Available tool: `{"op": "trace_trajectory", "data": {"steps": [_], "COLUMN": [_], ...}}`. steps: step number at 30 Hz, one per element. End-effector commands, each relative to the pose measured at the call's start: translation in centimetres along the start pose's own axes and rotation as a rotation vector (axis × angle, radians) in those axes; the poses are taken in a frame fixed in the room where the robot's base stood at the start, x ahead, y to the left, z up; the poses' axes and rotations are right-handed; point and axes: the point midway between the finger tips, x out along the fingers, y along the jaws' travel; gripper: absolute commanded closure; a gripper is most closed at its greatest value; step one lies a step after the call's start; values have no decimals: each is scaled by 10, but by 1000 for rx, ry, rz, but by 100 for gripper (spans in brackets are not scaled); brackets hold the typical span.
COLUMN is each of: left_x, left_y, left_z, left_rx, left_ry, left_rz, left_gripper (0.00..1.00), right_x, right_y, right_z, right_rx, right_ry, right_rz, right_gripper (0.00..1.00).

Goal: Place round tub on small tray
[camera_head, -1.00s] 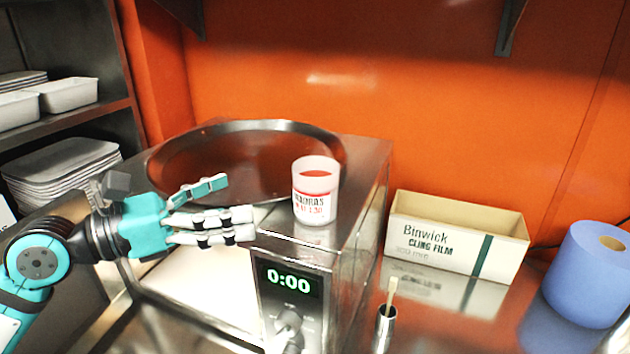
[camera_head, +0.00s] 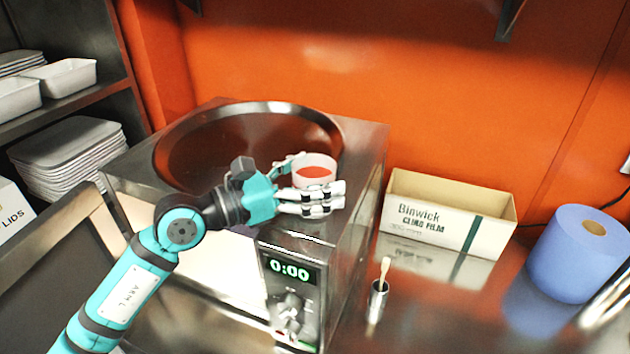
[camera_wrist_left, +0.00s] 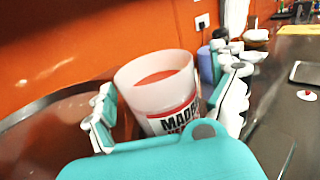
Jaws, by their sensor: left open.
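A small flat tray with a pale rim (camera_wrist_left: 306,73) shows at the right edge of that view, perhaps the small tray. My right gripper is not in view.
A large round dark pan (camera_head: 185,150) fills most of the oven top beside the tub. On the counter at right are a cling film box (camera_head: 440,222), a metal cup with a brush (camera_head: 376,303) and a blue roll (camera_head: 568,262). Stacked trays (camera_head: 68,160) fill the left shelf.

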Motion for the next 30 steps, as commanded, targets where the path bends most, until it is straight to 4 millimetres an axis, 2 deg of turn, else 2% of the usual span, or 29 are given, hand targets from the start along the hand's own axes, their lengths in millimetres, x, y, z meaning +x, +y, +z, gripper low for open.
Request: {"op": "trace_trajectory", "data": {"steps": [6, 22, 25, 26, 30], "left_x": [0, 0, 0, 0, 0], "left_y": [0, 1, 1, 1, 1], "left_z": [-1, -1, 0, 0, 1], "left_rx": [1, 0, 1, 1, 1], "left_ry": [0, 1, -2, -2, -2], "left_rz": [1, 1, 1, 1, 1], "left_gripper": [7, 76, 78, 84, 84], "right_x": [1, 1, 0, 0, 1], "right_y": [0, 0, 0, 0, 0], "right_z": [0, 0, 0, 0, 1], "right_rx": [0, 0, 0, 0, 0], "right_ry": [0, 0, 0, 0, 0], "right_rz": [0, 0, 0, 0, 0], "right_gripper": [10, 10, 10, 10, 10]}}
